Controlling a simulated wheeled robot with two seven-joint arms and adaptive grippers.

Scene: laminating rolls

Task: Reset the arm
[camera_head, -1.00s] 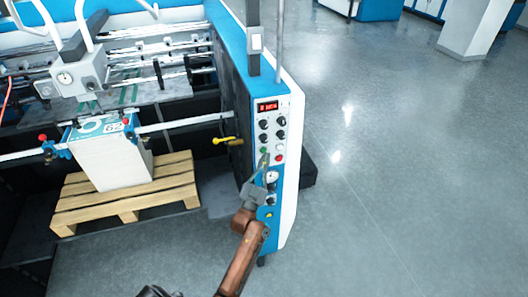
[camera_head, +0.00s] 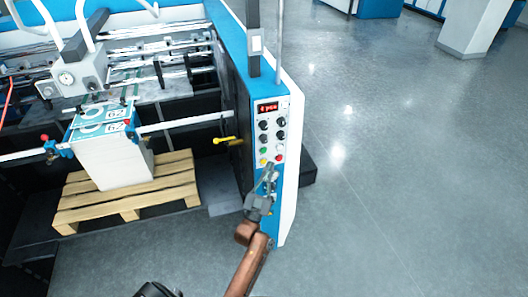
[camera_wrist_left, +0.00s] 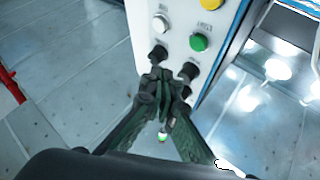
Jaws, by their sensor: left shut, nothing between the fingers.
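My left arm comes up from the bottom of the head view. Its gripper (camera_head: 268,176) is in front of the lower part of the control panel (camera_head: 269,132), just below the knobs and buttons. In the left wrist view the gripper's fingers (camera_wrist_left: 162,82) are together with nothing between them. The green button (camera_wrist_left: 199,42) and a white button (camera_wrist_left: 160,23) show beyond the fingertips there, and dark knobs lie close to the tips. Whether the tips touch the panel, I cannot tell. My right gripper is not in view.
A laminating machine fills the left side. A stack of white sheets (camera_head: 122,163) stands on a wooden pallet (camera_head: 174,186) beneath it. A yellow-handled lever (camera_head: 224,140) sticks out left of the panel. The grey floor (camera_head: 400,190) to the right is clear.

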